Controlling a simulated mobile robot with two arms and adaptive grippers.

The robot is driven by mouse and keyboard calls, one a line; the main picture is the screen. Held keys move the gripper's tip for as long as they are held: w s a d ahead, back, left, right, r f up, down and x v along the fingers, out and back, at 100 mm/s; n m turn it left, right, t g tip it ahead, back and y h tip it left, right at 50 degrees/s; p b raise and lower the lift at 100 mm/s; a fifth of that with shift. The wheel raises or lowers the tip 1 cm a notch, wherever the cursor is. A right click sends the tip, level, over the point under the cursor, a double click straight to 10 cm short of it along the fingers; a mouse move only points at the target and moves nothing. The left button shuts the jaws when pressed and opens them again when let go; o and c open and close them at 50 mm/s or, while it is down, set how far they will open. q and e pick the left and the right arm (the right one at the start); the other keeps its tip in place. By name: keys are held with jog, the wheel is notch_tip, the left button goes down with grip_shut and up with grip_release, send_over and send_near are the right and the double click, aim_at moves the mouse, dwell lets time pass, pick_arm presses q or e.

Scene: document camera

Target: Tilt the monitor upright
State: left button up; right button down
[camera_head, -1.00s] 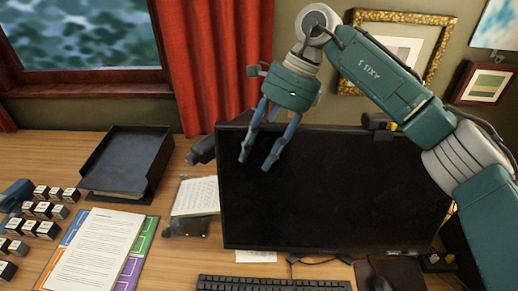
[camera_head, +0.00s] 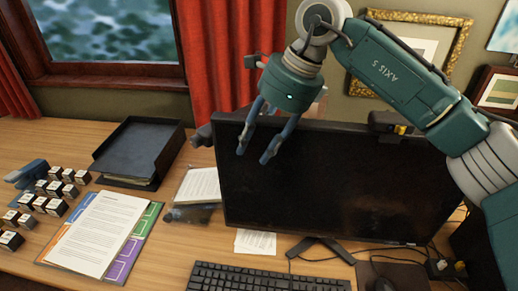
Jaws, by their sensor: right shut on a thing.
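The monitor (camera_head: 330,190) is a wide black screen in the middle of the head view, standing at the back of the desk on a dark stand foot (camera_head: 322,247). Its screen faces me, and its exact tilt is hard to judge. My right gripper (camera_head: 254,156) comes down from above at the monitor's top edge, left of its middle. Both blue fingers show over the upper screen and are shut on the monitor; the contact itself is not clearly visible. My left gripper is out of view.
A keyboard (camera_head: 265,278) lies in front of the monitor. A black tray (camera_head: 140,153), papers (camera_head: 102,235) and small labelled cubes (camera_head: 50,206) stand to the left. A webcam-like device (camera_head: 388,122) sits on the monitor's top edge. Cables lie near the stand.

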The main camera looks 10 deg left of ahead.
aim_at(269, 121)
jog(key=c, duration=1.4)
grip_release()
jog(key=shift+o, duration=1.1)
jog(key=shift+r, duration=0.2)
jog(key=v, duration=1.1)
jog(key=shift+d+r, duration=0.2)
jog(key=shift+r, duration=0.05)
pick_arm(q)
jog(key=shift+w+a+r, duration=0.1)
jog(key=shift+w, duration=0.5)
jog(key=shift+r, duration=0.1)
pick_arm(e)
jog(key=shift+r, duration=0.1)
